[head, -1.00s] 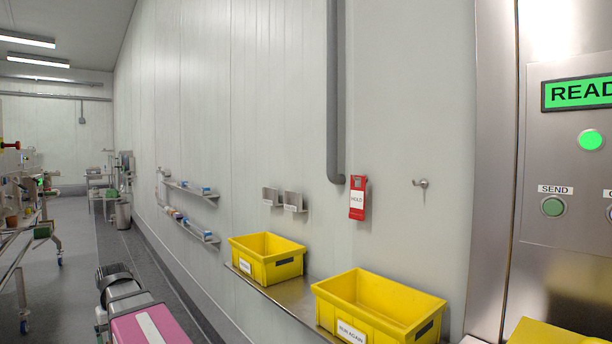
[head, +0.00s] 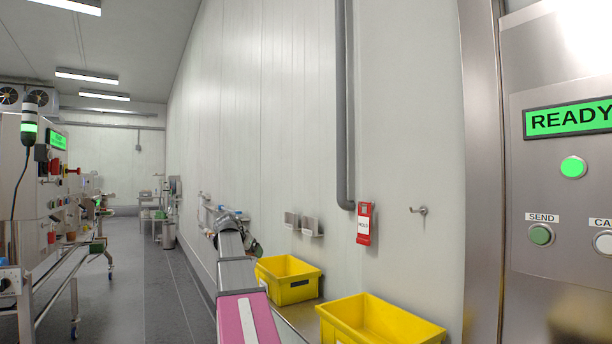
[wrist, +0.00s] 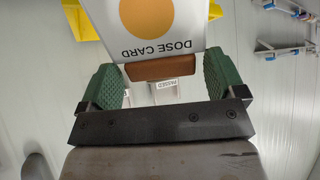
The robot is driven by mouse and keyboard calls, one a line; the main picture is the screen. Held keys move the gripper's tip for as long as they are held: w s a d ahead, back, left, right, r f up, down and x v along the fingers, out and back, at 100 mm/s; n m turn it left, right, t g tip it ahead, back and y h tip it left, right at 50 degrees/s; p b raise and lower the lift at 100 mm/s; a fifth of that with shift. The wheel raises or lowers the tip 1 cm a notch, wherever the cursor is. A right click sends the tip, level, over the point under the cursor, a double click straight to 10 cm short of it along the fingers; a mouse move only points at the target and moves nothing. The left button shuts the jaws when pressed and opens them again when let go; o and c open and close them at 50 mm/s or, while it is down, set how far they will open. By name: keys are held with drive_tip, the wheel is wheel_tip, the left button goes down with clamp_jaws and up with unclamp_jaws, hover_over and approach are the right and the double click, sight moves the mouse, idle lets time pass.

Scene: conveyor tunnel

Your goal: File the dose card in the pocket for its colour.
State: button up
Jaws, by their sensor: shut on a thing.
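The dose card (wrist: 172,45) is white with an orange disc and upside-down lettering in the wrist view. A brown grip block (wrist: 162,68) is at its lower edge. My gripper (wrist: 161,70) is shut on that block between its green pads, and the top of the card runs out of frame. Two small grey wall pockets (head: 291,219) and (head: 311,226) are side by side in the head view; their colours are unclear. Behind the card in the wrist view, a pocket label reading PASSED (wrist: 165,85) shows. The card is not clear in the head view.
Two yellow bins (head: 287,291) and (head: 380,337) sit below the pockets along the wall. A red HOLD tag (head: 364,224), a hook (head: 419,210) and a vertical pipe (head: 345,110) are to the right. Floor (head: 165,285) left of my arm is clear.

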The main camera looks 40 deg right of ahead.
drive_tip(key=s+d+r+m+g+h, duration=0.25)
drive_tip(key=d+r+m+h, duration=0.2)
drive_tip(key=d+r, duration=0.9)
drive_tip(key=s+d+r+m+g+h, duration=0.1)
drive_tip(key=d+r+m+g+h, duration=0.3)
drive_tip(key=d+r, duration=1)
drive_tip(key=shift+n+h, duration=0.25)
drive_tip(key=shift+n, duration=0.4)
drive_tip(key=shift+s+a+f, duration=0.15)
drive_tip(key=shift+a+f, duration=1.35)
drive_tip(key=shift+f, duration=0.15)
drive_tip(key=shift+f, duration=0.3)
wheel_tip(320, 180, down, 8)
drive_tip(key=shift+r, duration=0.15)
drive_tip(key=o, duration=1)
drive_tip(key=a, duration=0.7)
drive_tip(key=w+a, duration=0.1)
drive_tip(key=a, duration=0.2)
drive_tip(key=shift+w+a+r, duration=0.1)
drive_tip(key=shift+a+r, duration=0.2)
drive_tip(key=shift+a, duration=0.1)
